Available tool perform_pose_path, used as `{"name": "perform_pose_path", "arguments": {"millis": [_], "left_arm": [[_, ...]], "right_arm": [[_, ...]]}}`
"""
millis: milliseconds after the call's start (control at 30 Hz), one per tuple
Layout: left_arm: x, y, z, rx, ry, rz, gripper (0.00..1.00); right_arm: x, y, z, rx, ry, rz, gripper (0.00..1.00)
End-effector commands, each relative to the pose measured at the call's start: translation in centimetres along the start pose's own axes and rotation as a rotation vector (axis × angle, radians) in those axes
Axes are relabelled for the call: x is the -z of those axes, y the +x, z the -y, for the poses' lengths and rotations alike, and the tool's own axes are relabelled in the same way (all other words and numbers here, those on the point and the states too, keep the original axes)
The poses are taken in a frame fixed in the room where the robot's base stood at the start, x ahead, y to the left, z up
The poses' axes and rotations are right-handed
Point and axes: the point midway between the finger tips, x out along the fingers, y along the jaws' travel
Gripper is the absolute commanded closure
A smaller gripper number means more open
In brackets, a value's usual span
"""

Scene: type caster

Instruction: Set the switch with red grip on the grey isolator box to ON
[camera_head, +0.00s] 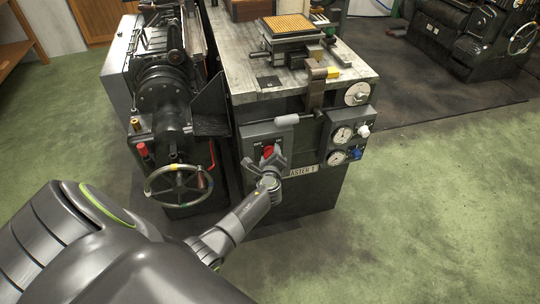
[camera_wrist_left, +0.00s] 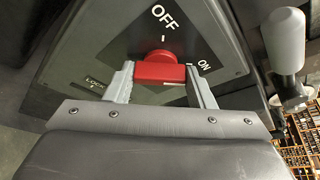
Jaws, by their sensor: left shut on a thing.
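The grey isolator box (camera_head: 250,140) is on the front of the machine. Its red grip (camera_head: 267,151) shows just above my left gripper (camera_head: 271,165). In the left wrist view the red grip (camera_wrist_left: 160,72) sits between the two fingertips of my left gripper (camera_wrist_left: 161,80), which is shut on it. A small white mark lies between OFF and the grip. The fingers hide part of the grip's sides, and I cannot tell exactly where it points. My right gripper is not in view.
A grey-handled lever (camera_head: 287,119) sticks out just above the box; its handle (camera_wrist_left: 284,40) is close right in the wrist view. Gauges (camera_head: 342,135) are to the right. A handwheel (camera_head: 178,186) stands left. Green floor (camera_head: 430,200) is clear on the right.

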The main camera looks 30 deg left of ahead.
Motion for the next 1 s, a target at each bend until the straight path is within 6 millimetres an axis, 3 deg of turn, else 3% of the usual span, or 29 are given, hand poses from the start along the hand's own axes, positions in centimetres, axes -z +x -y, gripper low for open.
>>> {"name": "perform_pose_path", "arguments": {"millis": [67, 100, 233, 667, 1000], "left_arm": [[0.2, -0.1, -0.3, -0.005, 0.003, -0.003, 0.74], [0.2, -0.1, -0.3, -0.005, 0.003, -0.003, 0.46], [0.1, -0.1, -0.2, -0.003, 0.002, -0.002, 0.29], [0.0, -1.0, 0.0, 0.000, 0.000, -0.001, 0.29], [0.1, -7.2, -0.1, -0.004, -0.002, -0.003, 0.29]], "right_arm": [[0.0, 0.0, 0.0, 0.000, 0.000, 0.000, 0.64], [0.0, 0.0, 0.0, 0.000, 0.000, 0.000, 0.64], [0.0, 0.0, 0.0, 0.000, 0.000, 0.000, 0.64], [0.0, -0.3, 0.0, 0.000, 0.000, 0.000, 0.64], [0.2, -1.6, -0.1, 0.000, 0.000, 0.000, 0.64]]}}
